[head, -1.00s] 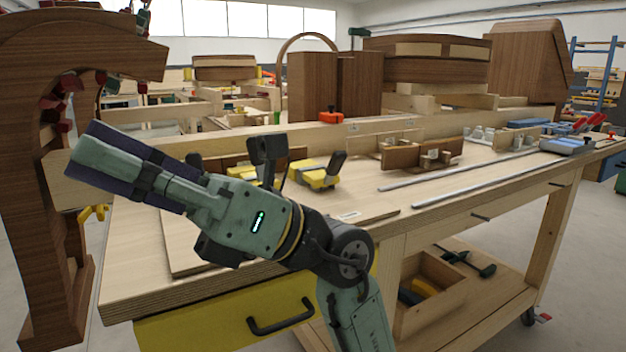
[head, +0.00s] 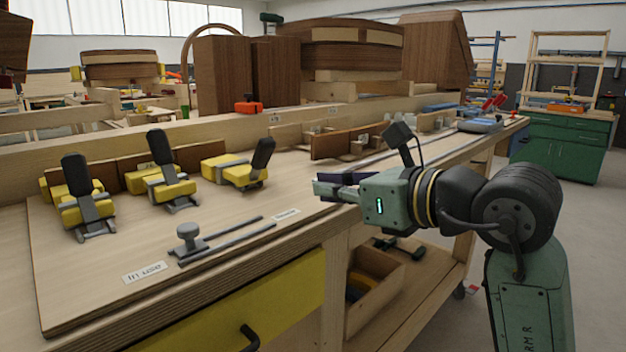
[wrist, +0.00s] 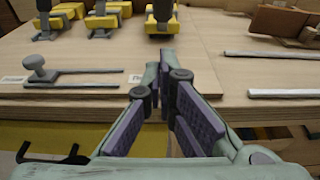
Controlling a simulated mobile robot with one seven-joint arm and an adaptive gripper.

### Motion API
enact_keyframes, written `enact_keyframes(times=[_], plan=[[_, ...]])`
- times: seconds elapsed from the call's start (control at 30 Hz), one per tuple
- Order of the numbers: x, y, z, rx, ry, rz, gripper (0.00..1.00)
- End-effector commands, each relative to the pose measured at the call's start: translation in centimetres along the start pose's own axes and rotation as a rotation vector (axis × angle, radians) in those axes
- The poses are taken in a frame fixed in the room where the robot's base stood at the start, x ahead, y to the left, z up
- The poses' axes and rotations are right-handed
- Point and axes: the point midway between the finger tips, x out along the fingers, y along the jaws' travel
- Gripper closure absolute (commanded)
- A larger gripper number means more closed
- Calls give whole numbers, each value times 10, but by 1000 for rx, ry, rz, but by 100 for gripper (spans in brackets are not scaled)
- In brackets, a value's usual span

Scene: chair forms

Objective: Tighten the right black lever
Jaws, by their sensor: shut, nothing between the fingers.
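Three yellow clamps with black levers stand in a row on the workbench board. The right black lever (head: 263,155) leans up and to the right from its yellow clamp (head: 229,171); it shows at the top middle of the wrist view (wrist: 162,10). The middle lever (head: 158,152) and left lever (head: 76,177) stand nearly upright. My gripper (head: 320,188) is shut and empty, to the right of the right clamp and apart from it. In the wrist view my fingers (wrist: 160,68) point toward the right clamp.
A grey knob on a sliding bar (head: 188,238) lies in front of the clamps. Metal rails (wrist: 270,54) lie to the right. Brown wooden pieces (head: 340,143) stand behind. The board between my gripper and the right clamp is clear.

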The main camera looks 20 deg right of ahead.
Motion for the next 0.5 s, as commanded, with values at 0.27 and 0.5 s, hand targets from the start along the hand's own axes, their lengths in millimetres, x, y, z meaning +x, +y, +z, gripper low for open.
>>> enact_keyframes(times=[0.27, 0.5], plan=[[62, 2, 2, 0, 0, 8, 100], [95, 2, 20, -1, -2, 5, 100]])
